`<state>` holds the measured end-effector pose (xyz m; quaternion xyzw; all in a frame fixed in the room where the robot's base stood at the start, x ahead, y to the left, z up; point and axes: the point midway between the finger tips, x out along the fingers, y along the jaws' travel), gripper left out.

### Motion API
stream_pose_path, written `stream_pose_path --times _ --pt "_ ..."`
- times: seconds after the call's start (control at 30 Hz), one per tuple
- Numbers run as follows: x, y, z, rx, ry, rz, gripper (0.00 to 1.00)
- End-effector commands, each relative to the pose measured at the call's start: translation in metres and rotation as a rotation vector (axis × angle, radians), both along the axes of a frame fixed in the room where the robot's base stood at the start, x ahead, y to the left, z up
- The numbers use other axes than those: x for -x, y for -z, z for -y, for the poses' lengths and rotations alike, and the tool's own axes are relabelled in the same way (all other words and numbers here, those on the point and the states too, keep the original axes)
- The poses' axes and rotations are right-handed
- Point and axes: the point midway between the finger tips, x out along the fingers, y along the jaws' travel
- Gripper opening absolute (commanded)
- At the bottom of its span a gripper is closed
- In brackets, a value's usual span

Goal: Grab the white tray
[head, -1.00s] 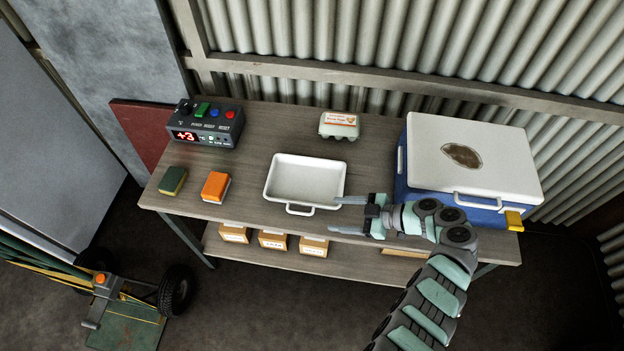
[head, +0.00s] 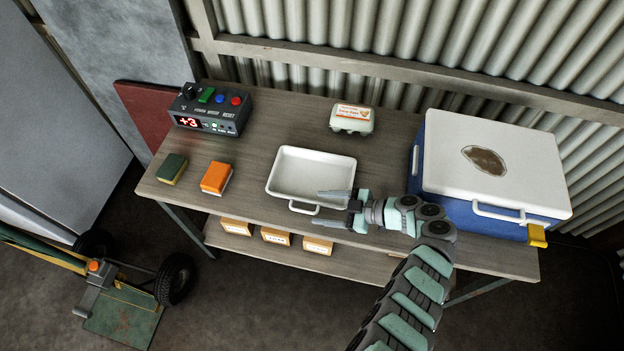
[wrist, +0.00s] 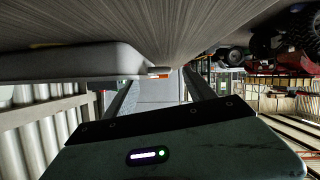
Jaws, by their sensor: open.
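The white tray (head: 310,172) lies on the wooden table, a shallow rectangle with a handle loop at its front edge. My gripper (head: 326,207) is open and empty at the tray's front right corner, its fingers pointing left, close to the front handle (head: 303,208). In the wrist view, the tray's pale side (wrist: 70,62) shows at the upper left, and my gripper's fingers (wrist: 158,92) reach ahead, apart. I cannot tell whether the fingers touch the tray.
A blue cooler with a white lid (head: 495,165) stands right of my arm. Small boxes (head: 275,236) sit on the lower shelf.

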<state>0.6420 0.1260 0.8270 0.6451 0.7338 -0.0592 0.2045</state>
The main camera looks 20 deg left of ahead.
Motion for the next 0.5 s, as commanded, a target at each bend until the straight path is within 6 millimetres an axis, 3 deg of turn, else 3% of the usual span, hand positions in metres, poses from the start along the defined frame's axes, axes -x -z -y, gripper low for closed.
stream_pose_path --times 0.2,0.5 --pt "0.001 0.01 -0.023 0.0 -0.001 0.001 0.63" --pt "0.002 0.014 -0.028 0.001 0.0 0.001 0.63"
